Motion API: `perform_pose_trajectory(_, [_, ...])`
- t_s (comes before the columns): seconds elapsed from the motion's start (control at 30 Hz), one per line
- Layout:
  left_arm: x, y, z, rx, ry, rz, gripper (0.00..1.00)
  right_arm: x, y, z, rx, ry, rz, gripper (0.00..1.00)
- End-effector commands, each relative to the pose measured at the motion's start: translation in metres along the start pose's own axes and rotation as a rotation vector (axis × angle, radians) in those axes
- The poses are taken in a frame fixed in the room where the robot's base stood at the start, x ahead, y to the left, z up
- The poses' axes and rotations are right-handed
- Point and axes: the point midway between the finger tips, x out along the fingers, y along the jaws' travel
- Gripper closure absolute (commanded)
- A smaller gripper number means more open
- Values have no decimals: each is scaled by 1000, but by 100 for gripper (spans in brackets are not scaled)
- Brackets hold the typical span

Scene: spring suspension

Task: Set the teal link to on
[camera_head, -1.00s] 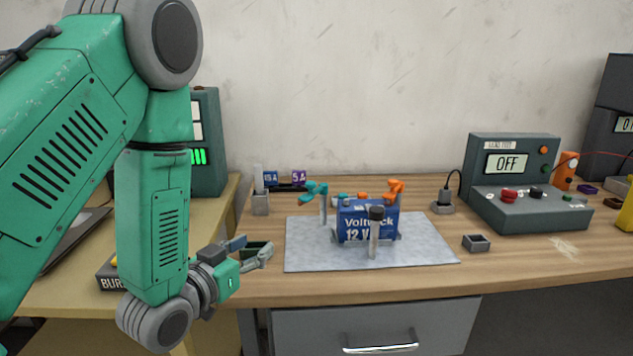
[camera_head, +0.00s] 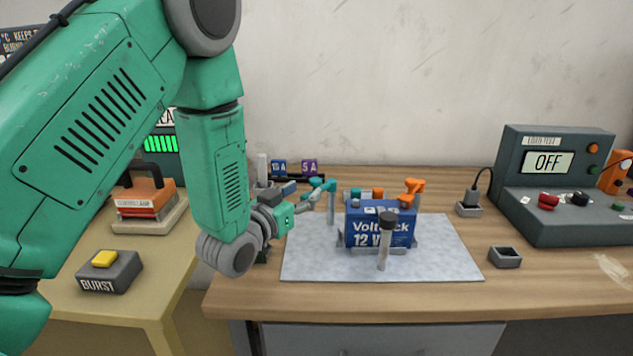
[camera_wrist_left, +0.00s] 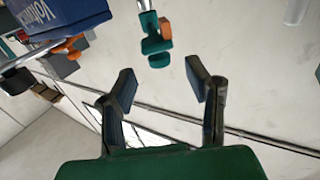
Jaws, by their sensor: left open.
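The teal link (camera_head: 322,187) sits on top of a thin grey post at the left edge of the grey mat, left of the blue Voltrack battery (camera_head: 378,224). My left gripper (camera_head: 309,195) is open just left of the teal link, with a small overlap in the head view; contact cannot be told. In the left wrist view the teal link (camera_wrist_left: 157,47) shows beyond and between the open fingers of my left gripper (camera_wrist_left: 160,88), with an orange piece beside it. My right gripper is not in view.
An orange link (camera_head: 412,187) stands behind the battery's right side. The power unit (camera_head: 548,190) at right reads OFF. A BURST button box (camera_head: 109,272) sits on the left table.

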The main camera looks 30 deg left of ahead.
Motion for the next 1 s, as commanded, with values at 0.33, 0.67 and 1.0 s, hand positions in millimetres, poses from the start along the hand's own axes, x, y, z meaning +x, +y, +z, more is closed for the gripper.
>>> perform_pose_trajectory(0.33, [49,0,0,0,1,1,56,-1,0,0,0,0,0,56])
perform_pose_trajectory(0.67, [54,0,0,0,0,0,56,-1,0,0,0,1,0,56])
perform_pose_trajectory(1.0, [54,0,0,0,0,-1,100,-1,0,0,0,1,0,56])
